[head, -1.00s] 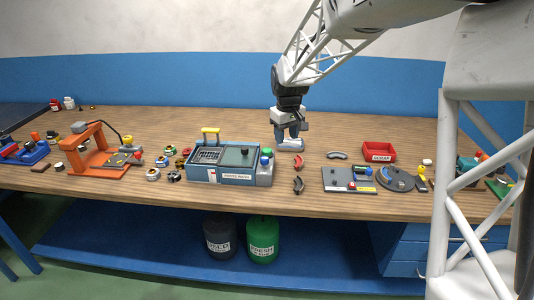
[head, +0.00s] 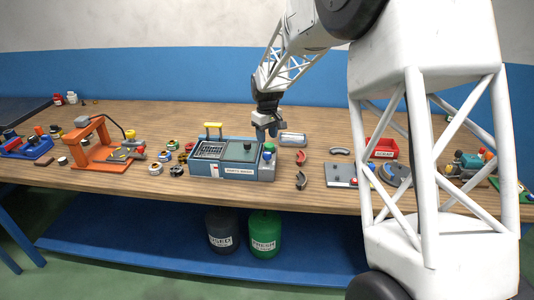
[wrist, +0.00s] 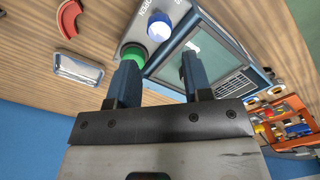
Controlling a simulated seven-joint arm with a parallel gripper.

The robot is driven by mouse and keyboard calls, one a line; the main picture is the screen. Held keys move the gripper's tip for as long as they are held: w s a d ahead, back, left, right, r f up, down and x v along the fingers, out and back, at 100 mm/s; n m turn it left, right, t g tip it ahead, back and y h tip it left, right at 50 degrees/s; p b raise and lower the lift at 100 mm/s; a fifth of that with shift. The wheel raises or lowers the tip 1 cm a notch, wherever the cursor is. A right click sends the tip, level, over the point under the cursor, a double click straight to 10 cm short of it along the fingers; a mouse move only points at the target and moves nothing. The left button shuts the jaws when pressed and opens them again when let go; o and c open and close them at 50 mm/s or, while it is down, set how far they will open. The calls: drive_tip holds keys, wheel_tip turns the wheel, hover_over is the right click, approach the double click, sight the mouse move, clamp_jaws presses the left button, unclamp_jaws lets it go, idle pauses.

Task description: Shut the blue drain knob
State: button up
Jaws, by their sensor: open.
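The blue knob (head: 267,155) is on the right end of the blue-grey parts washer (head: 209,169), towards the front. In the wrist view the blue knob (wrist: 159,27) has a pale top and stands beyond the fingertips. A green knob (head: 269,147) sits just behind it; the green knob (wrist: 133,55) lies near the left fingertip in the wrist view. My gripper (head: 267,136) is open above the washer's rear right corner. In the wrist view my gripper (wrist: 160,62) has nothing between its fingers. Whether the blue knob is turned open or shut I cannot tell.
A metal tray (head: 293,140) lies right of the washer, with red curved parts (head: 301,157) nearby. An orange press (head: 103,152) stands farther left. My arm hides part of the right side.

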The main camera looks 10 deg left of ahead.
sight(267, 153)
drive_tip(key=shift+f, duration=0.15)
drive_tip(key=shift+f, duration=3.75)
drive_tip(key=shift+c, duration=0.4)
drive_tip(key=c, duration=0.6)
